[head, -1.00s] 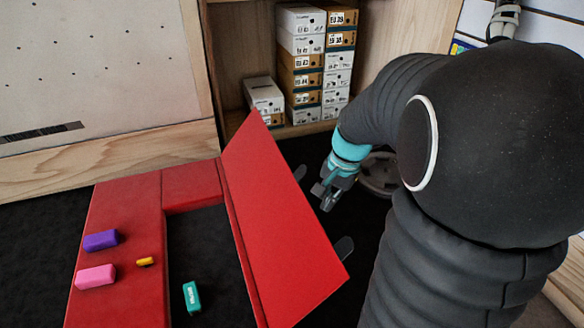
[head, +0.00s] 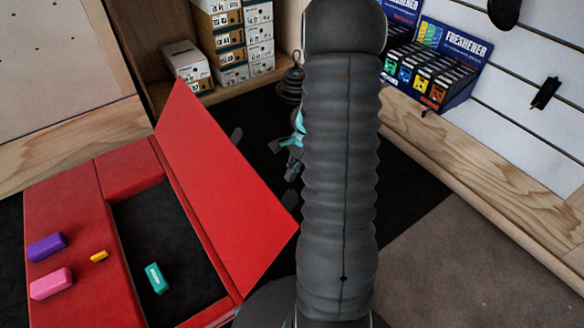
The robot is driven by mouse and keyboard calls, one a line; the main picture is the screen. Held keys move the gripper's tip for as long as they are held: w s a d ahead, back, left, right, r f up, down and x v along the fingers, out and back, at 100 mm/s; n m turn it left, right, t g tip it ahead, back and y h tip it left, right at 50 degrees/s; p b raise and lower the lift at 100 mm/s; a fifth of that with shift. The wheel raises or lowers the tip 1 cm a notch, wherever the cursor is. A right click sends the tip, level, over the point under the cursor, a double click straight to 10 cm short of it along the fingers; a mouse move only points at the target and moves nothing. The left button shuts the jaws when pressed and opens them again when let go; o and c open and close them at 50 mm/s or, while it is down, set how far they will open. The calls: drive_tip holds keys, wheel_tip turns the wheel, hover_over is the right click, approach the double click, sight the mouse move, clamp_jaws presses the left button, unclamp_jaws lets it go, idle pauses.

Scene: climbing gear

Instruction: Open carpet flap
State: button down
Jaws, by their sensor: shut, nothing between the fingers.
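The red carpet flap (head: 222,185) stands raised and tilted along the right side of the opening in the red carpeted box (head: 72,195). The opening shows a dark bottom (head: 168,235) with a teal block (head: 156,278) in it. My gripper (head: 290,172) is to the right of the flap, behind it and apart from it. Its fingers are small in the picture and look closed, with nothing held. My arm hides part of the gripper and wrist.
Shoe boxes (head: 232,45) fill a shelf behind. A freshener display (head: 432,70) stands on a wooden ledge at right. Grey floor (head: 450,260) is clear at lower right.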

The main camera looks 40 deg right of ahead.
drive_tip(key=shift+a+f, duration=0.45)
drive_tip(key=shift+a, duration=0.4)
drive_tip(key=shift+a+f, duration=0.5)
drive_tip(key=shift+a, duration=0.35)
drive_tip(key=shift+a+f, duration=0.45)
drive_tip(key=shift+a, duration=0.4)
drive_tip(key=shift+r, duration=0.1)
